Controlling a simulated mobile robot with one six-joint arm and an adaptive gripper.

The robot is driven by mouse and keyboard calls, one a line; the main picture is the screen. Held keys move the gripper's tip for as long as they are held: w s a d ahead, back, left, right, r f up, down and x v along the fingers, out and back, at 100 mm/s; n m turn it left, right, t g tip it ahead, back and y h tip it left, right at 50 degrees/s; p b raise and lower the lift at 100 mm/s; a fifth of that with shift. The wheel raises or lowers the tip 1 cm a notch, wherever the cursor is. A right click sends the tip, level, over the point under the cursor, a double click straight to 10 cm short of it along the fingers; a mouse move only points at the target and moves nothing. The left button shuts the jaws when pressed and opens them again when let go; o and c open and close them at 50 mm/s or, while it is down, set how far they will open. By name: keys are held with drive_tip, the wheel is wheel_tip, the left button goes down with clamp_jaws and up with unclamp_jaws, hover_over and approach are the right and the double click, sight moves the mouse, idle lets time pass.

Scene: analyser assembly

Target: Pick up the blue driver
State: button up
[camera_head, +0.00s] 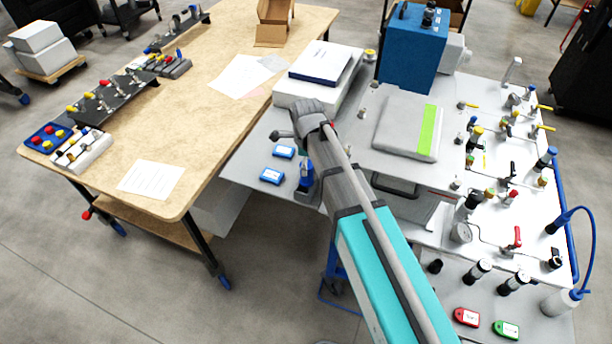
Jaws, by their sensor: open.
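The blue driver (306,174) stands upright on the grey side table, with a dark, wider foot. It is just left of my arm's grey link, which hides part of its right side. My gripper (283,134) is at the far end of my arm, above and slightly left of the driver in the picture. It is open and appears apart from the driver. Its fingers are small and hard to make out, and nothing shows held in it.
A white case (318,74) is behind my wrist. A grey pad with a green stripe (409,126) and a panel of valves (515,180) are to the right. A wooden workbench (190,120) is left.

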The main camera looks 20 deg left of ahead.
drive_tip(key=shift+f+b, duration=2.25)
drive_tip(key=shift+f, duration=0.2)
drive_tip(key=shift+d, duration=0.1)
drive_tip(key=c, duration=1.3)
drive_tip(key=shift+r, duration=0.3)
clamp_jaws()
wheel_tip(320, 180, up, 10)
drive_tip(key=p, duration=1)
drive_tip(key=shift+f, duration=0.25)
drive_tip(key=shift+s, duration=0.15)
